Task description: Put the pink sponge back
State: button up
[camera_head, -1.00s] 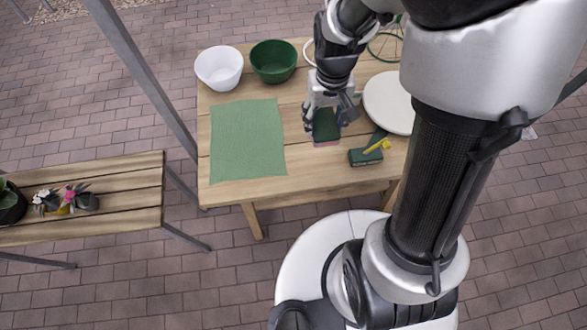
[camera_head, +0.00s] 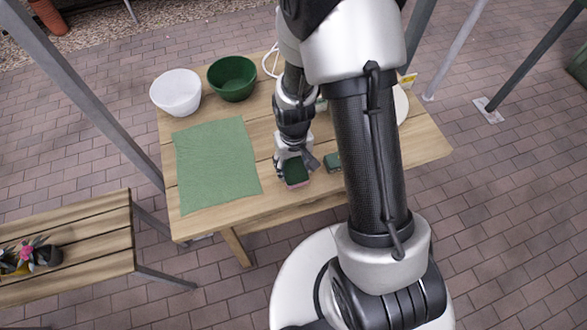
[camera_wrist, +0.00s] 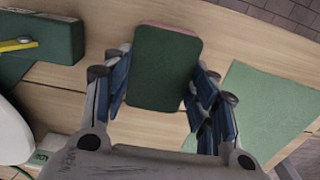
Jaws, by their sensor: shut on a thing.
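My gripper (camera_head: 294,162) is shut on a sponge (camera_head: 297,173) with a dark green face and a pink layer. It is held over the front part of the wooden table (camera_head: 220,217), between the green cloth (camera_head: 213,160) and a dark green block (camera_head: 333,162). In the wrist view the sponge (camera_wrist: 165,65) sits between the blue-padded fingers, green face towards the camera, pink along its far edge. Whether it touches the table is unclear.
White bowl (camera_head: 176,93) and green bowl (camera_head: 232,79) stand at the back left. A yellow item (camera_wrist: 17,45) lies on the block. A white round thing (camera_head: 401,104) is partly hidden by my arm. A bench (camera_head: 70,248) stands at left.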

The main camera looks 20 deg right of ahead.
jog(key=shift+f, duration=0.9)
jog(key=shift+f+b, duration=0.25)
jog(key=shift+b, duration=0.1)
jog(key=o, duration=1.1)
jog(key=shift+r, duration=0.1)
jog(key=shift+r, duration=0.1)
notch_tip(320, 180, up, 12)
jog(key=p, duration=0.5)
notch_tip(320, 180, up, 14)
jog(key=t, duration=0.2)
send_over(293, 168)
jog(key=s, duration=0.3)
jog(key=s+r+t, duration=0.1)
jog(key=s+r, duration=0.2)
jog(key=s, duration=0.1)
jog(key=s+r, duration=0.4)
jog(key=s+r+t, duration=0.1)
jog(key=s+r, duration=0.2)
jog(key=s, duration=0.1)
jog(key=shift+d+r+t, duration=0.1)
jog(key=shift+r+t, duration=0.2)
jog(key=shift+r, duration=0.1)
